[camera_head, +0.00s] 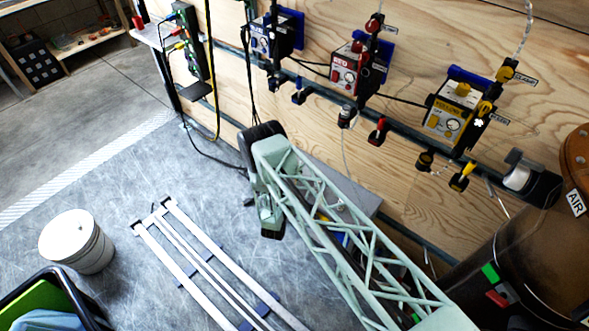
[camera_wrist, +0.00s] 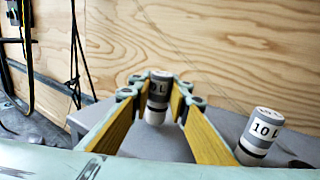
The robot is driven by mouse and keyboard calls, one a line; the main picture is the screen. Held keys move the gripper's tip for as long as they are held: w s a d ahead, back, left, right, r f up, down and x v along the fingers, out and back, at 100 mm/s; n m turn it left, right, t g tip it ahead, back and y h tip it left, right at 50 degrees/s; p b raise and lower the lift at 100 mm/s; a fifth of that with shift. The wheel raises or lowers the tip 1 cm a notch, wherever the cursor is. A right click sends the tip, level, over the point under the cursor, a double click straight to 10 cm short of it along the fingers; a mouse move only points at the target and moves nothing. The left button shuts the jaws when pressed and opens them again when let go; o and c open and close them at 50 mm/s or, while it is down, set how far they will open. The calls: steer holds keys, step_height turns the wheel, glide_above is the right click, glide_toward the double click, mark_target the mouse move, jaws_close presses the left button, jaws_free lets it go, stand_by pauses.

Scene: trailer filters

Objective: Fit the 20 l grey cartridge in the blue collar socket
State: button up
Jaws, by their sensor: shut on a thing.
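My gripper (camera_wrist: 158,84) is shut on a grey-and-white cartridge (camera_wrist: 156,108) in the wrist view, between its yellow-padded fingers. Its label reads "0 L"; the first digit is hidden. I cannot tell whether its lower end touches the grey bench (camera_wrist: 210,122). A second cartridge (camera_wrist: 260,135), marked 10 L, stands tilted in the picture on the bench at right. In the head view, the blue-labelled unit (camera_head: 270,40) is on the plywood wall at upper left of the three units. A dark fitting with a blue part (camera_head: 299,96) hangs below it. My gripper is hidden behind my arm there.
The red unit (camera_head: 348,70) and yellow unit (camera_head: 446,120) share the wall, with cables and a dark rail below. A brown tank (camera_head: 530,250) marked AIR stands at right. A white bucket (camera_head: 75,242) and black crate (camera_head: 75,290) stand at left.

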step_height(320, 180, up, 2)
steer(key=shift+r, duration=0.1)
steer(key=s+d+p, duration=0.1)
steer(key=s+d, duration=0.1)
steer(key=s, duration=0.5)
steer(key=s+d+r+p, duration=0.1)
steer(key=s, duration=0.7)
steer(key=shift+s+d+r, duration=0.25)
steer(key=shift+d+r, duration=0.05)
steer(key=shift+d, duration=0.05)
steer(key=shift+w+a+r, duration=0.1)
